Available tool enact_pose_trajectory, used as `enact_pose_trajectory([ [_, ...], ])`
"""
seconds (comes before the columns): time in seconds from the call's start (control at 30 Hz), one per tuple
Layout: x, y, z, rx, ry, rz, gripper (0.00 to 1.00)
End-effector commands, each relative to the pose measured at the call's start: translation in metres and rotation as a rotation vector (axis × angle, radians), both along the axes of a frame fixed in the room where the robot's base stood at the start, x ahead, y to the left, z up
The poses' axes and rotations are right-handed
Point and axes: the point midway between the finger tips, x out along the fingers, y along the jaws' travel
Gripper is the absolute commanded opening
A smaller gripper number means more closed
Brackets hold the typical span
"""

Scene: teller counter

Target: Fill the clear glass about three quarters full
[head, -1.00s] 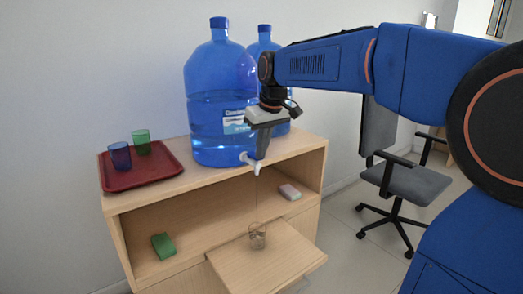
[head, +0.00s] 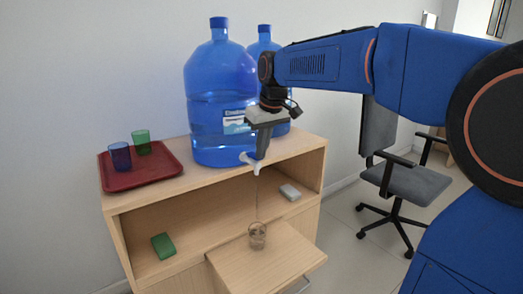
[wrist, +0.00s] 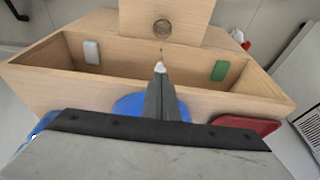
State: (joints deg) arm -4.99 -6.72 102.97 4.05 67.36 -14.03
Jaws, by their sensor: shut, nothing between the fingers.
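The clear glass (head: 257,236) stands upright on the wooden pull-out board below the tap. It also shows in the wrist view (wrist: 161,27). A thin stream runs down from the white tap (head: 249,159) of the front blue water bottle (head: 219,110) into the glass. The water level in the glass is too small to read. My gripper (head: 261,156) is shut and empty, with its fingertips pointing down at the tap. In the wrist view the fingertips (wrist: 160,88) are right at the tap's white spout (wrist: 160,67); whether they touch it I cannot tell.
A red tray (head: 142,172) with a blue glass (head: 120,156) and a green glass (head: 141,142) is on the cabinet top, left. A second bottle (head: 264,38) stands behind. The shelf holds a green block (head: 163,245) and a whitish block (head: 290,192). An office chair (head: 412,182) is at right.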

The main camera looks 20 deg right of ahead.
Motion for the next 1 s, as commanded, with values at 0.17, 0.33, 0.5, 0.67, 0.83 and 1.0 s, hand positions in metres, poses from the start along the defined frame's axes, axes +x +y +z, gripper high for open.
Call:
enact_pose_trajectory([
  [0.17,0.000,0.000,0.000,0.000,0.000,0.000,0.00],
  [0.33,0.000,0.000,0.000,0.000,0.000,0.000,0.00],
  [0.5,0.000,0.000,0.000,0.000,0.000,0.000,0.00],
  [0.67,0.000,0.000,0.000,0.000,0.000,0.000,0.00],
  [0.83,0.000,0.000,0.004,0.000,-0.001,0.000,0.00],
  [1.0,0.000,0.000,0.011,0.000,0.000,0.000,0.00],
])
